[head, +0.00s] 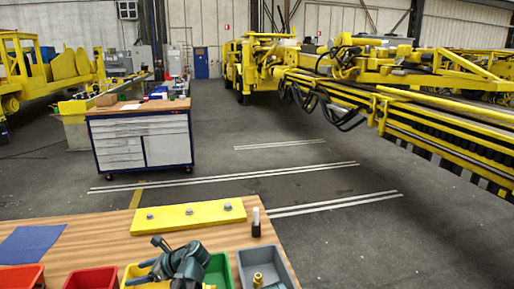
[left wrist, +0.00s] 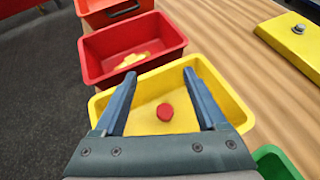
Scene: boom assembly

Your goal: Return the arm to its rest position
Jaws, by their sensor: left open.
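My left gripper (head: 143,261) is low over the front of the wooden table in the head view. In the left wrist view the left gripper (left wrist: 159,74) has its two fingers spread apart with nothing between them. It is above the yellow bin (left wrist: 232,93). A small red round piece (left wrist: 165,112) lies on that bin's floor, below the gap between the fingers. The yellow bin also shows partly behind the gripper in the head view (head: 131,271). My right gripper is in neither view.
A red bin (head: 91,279), a green bin (head: 221,271) and a grey bin (head: 248,262) with brass parts flank the yellow one. Behind them lie a yellow plate (head: 165,220) with bolts, a blue cloth (head: 30,244) and a small upright bottle (head: 256,224). Open floor lies beyond.

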